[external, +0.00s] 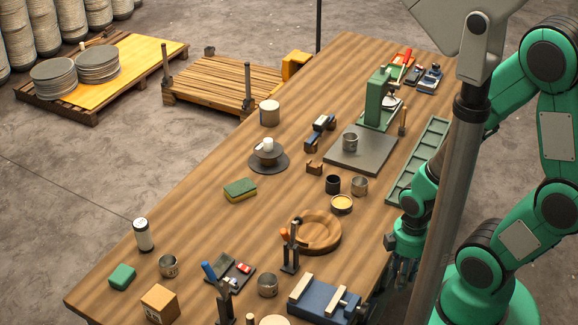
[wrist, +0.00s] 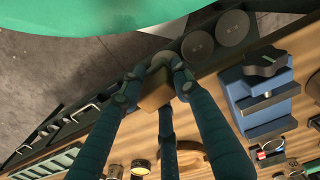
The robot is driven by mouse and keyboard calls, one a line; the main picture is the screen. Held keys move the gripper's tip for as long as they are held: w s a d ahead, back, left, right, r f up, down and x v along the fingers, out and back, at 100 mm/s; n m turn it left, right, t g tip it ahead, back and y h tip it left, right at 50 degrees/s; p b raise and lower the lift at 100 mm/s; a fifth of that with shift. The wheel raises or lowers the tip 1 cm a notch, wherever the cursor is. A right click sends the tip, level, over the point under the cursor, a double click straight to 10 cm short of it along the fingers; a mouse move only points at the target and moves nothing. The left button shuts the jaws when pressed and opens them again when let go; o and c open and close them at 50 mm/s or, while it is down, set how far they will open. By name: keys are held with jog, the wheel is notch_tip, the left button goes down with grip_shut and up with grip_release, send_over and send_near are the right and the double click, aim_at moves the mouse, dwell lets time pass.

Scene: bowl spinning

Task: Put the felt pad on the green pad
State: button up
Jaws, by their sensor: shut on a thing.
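My gripper (external: 405,270) hangs by the table's right edge, partly behind a grey pole. In the wrist view its fingers (wrist: 157,85) are closed around a small tan, block-like thing (wrist: 154,97). I cannot tell whether this is the felt pad. The fingers hide part of it. A small green block (external: 122,276), perhaps the green pad, lies at the table's near left corner, far from my gripper. A green and yellow sponge (external: 240,190) lies near the left edge, mid-table. No other thing is clearly the felt pad.
On the wooden table (external: 200,215) stand a round wooden dish (external: 314,232), a tool holder (external: 290,250), a blue vise (external: 325,300), a green press (external: 379,98) and several cups. A long green tray (external: 418,160) lies along the right edge. Bare wood surrounds the sponge.

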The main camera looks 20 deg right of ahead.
jog(key=shift+r, duration=0.15)
jog(key=shift+r, duration=4.05)
jog(key=w+a+r+n+p, duration=0.1)
jog(key=w+a+r+n, duration=0.1)
jog(key=w+a, duration=0.6)
jog(key=w+a+r+n+p, duration=0.25)
jog(key=w+a, duration=0.25)
jog(key=a, duration=0.7)
jog(key=w+a+r+n, duration=0.25)
jog(key=w+a, duration=0.35)
jog(key=a, duration=0.4)
jog(key=w+a+f+n+p, duration=0.1)
jog(key=a+f+n+p, duration=0.2)
jog(key=a, duration=1.9)
jog(key=s+a+f+n, duration=0.1)
jog(key=a+f, duration=0.6)
jog(key=f, duration=0.2)
jog(key=shift+s, duration=0.15)
